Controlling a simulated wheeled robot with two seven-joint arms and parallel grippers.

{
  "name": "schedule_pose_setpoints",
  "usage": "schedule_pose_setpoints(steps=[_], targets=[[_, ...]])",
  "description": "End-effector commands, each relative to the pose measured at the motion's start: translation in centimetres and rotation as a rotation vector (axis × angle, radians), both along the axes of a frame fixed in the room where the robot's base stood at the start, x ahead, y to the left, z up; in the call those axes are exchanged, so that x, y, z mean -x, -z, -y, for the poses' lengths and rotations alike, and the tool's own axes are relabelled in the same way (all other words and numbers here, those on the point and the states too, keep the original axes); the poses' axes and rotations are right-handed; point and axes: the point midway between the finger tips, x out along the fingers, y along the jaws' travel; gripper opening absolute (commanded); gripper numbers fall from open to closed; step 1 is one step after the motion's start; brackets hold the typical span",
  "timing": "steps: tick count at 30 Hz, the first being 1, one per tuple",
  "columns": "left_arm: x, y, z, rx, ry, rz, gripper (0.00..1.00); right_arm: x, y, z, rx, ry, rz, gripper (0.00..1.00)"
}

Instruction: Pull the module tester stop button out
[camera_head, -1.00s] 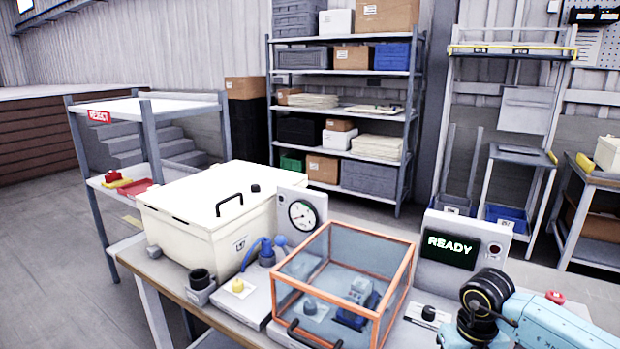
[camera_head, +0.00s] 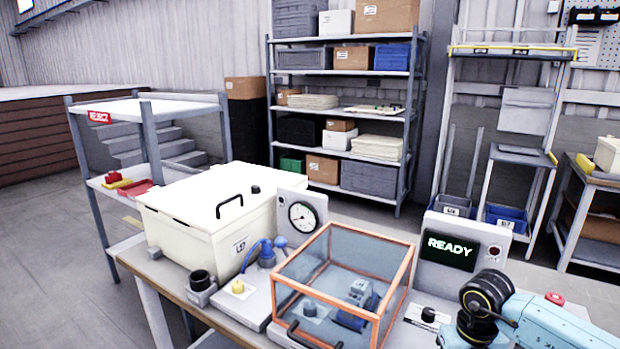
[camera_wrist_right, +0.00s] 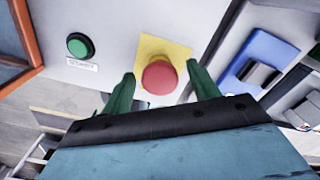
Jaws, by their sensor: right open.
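The red stop button (camera_wrist_right: 159,77) sits on a yellow square plate (camera_wrist_right: 178,50) on a light panel in the right wrist view. My right gripper (camera_wrist_right: 160,84) is open, with one green finger on each side of the button. Whether the fingers touch it, I cannot tell. A screen (camera_head: 450,247) there reads READY. My left gripper is not in view.
A green button (camera_wrist_right: 78,45) with a label is on the same panel, left of the stop button. An orange-framed clear box (camera_head: 345,275) stands left of my right arm. A blue holder (camera_wrist_right: 262,62) lies to the right in the wrist view.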

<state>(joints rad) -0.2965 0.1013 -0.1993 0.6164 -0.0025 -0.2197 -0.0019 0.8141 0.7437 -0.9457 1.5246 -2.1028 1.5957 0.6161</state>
Motion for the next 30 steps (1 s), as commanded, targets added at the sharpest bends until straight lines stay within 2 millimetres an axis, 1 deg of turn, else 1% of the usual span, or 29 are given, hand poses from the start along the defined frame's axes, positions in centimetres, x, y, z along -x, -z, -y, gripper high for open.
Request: schedule_pose_setpoints(steps=[5,24,27,30], targets=[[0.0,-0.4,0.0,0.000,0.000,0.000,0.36,0.0,-0.4,0.0,0.000,0.000,0.000,0.60],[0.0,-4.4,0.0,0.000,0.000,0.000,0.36,0.0,-5.5,0.0,0.001,0.001,-0.001,0.60],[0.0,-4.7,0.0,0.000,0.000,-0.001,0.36,0.0,-6.0,0.0,0.001,0.000,-0.001,0.60],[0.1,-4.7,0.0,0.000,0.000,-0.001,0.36,0.0,-6.1,0.0,0.001,0.000,-0.001,0.60]])
